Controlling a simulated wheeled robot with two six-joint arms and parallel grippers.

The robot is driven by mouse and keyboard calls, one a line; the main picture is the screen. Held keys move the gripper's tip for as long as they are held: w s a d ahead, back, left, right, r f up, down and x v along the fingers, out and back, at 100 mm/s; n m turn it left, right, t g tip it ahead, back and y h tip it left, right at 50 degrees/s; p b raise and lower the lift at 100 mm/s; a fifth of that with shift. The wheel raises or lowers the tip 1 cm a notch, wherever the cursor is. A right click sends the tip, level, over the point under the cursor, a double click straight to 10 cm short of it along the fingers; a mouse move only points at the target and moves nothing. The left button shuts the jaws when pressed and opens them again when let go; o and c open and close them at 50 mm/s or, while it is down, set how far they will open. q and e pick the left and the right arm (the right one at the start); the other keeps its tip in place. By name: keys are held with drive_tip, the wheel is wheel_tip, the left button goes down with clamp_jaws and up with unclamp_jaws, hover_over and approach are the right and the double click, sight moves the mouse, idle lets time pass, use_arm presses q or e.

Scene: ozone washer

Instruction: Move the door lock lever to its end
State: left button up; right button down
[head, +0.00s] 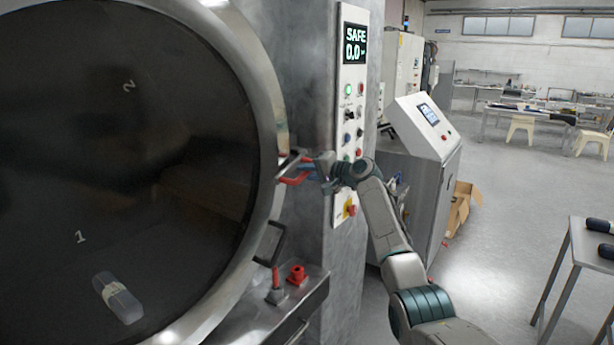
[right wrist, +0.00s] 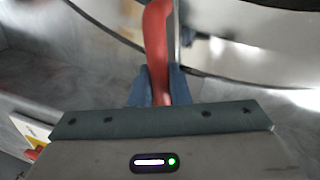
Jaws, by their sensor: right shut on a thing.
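The door lock lever (head: 294,181) is a red handle at the right rim of the large round washer door (head: 268,75). In the right wrist view the red lever (right wrist: 157,45) runs down from the top edge into my gripper. My right gripper (head: 308,170) is at the lever, with its arm coming in from the right. In the right wrist view its blue-grey fingers (right wrist: 158,88) sit on both sides of the red bar, shut on it. The fingers hide the lever's lower end. My left gripper is not in view.
A control panel (head: 352,100) with a screen reading SAFE 0.0 stands right behind my gripper. Below are a steel ledge (head: 300,305), a red knob (head: 297,274) and a small red handle (head: 276,280). A grey console (head: 425,150) stands right. Open floor lies beyond.

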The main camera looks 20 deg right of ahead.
drive_tip(key=shift+r+m, duration=0.5)
drive_tip(key=shift+r, duration=0.1)
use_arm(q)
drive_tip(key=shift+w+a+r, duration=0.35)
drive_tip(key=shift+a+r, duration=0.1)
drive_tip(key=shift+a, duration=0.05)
use_arm(e)
drive_tip(key=c, duration=1.4)
unclamp_jaws()
drive_tip(key=shift+c, duration=0.2)
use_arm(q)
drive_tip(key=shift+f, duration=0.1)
use_arm(e)
drive_tip(key=shift+s+d+f, duration=0.1)
drive_tip(key=shift+s+d, duration=0.15)
drive_tip(key=shift+s, duration=0.05)
use_arm(q)
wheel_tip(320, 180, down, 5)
drive_tip(key=b, duration=0.4)
use_arm(e)
drive_tip(key=v, duration=1)
drive_tip(key=shift+d, duration=0.1)
